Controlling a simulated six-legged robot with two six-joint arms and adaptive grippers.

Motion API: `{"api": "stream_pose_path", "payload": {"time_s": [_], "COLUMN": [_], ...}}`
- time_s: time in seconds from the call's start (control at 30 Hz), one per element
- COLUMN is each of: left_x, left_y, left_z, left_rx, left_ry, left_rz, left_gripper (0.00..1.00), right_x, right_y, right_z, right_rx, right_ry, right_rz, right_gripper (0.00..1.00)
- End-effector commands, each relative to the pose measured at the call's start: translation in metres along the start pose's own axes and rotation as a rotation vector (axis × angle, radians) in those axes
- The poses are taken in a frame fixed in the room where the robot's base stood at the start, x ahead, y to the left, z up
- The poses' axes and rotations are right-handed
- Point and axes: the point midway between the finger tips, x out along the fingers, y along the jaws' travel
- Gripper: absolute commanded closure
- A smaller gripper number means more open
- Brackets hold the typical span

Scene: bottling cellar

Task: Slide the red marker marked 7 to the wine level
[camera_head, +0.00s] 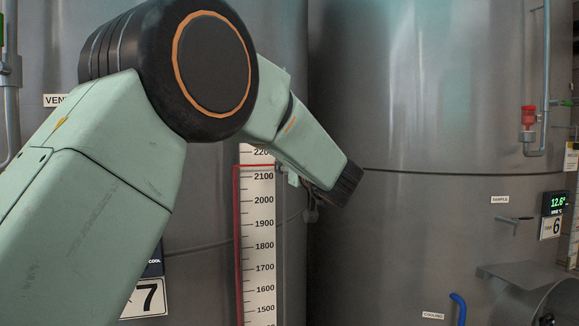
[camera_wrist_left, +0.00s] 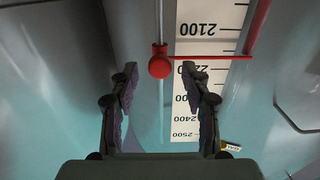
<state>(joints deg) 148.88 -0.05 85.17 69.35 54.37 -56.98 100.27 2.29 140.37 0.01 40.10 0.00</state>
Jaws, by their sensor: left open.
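The red marker shows in the left wrist view as a round red knob (camera_wrist_left: 159,63) on a thin upright rod or tube, with a red bar crossing the white scale between 2100 and 2200. In the head view its red bar (camera_head: 255,166) lies just above 2100. No number is readable on it. My left gripper (camera_wrist_left: 160,72) is open, its two fingers on either side of the knob in the picture; contact cannot be told. In the head view my left arm partly hides the scale (camera_head: 259,230). The wine level is not discernible. My right gripper is not in view.
A sign with 7 (camera_head: 150,298) is on the left tank (camera_head: 210,240), partly behind my arm. A red strip (camera_head: 238,245) runs along the scale's left edge. The right tank (camera_head: 400,230) carries a tap (camera_head: 512,219) and a sign with 6 (camera_head: 550,228).

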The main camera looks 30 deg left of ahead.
Motion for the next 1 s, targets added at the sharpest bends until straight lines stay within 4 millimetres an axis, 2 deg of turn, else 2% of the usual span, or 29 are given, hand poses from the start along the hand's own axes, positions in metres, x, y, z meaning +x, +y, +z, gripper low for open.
{"api": "stream_pose_path", "payload": {"time_s": [0.03, 0.2, 0.4, 0.6, 1.0], "left_x": [-0.013, -0.048, -0.077, -0.086, -0.087], "left_y": [0.002, 0.001, 0.001, 0.000, 0.000], "left_z": [-0.002, -0.002, -0.001, 0.000, 0.000], "left_rx": [0.004, 0.003, 0.002, 0.000, 0.000], "left_ry": [0.004, 0.004, 0.002, -0.001, 0.000], "left_rz": [0.003, 0.002, 0.001, -0.001, -0.001], "left_gripper": [0.52, 0.52, 0.52, 0.52, 0.52], "right_x": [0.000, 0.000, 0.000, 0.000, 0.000], "right_y": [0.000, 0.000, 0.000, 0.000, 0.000], "right_z": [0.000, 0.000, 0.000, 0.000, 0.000], "right_rx": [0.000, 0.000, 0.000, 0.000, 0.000], "right_ry": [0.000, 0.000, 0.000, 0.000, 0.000], "right_rz": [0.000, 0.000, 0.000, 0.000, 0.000], "right_gripper": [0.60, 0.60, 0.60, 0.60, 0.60]}}
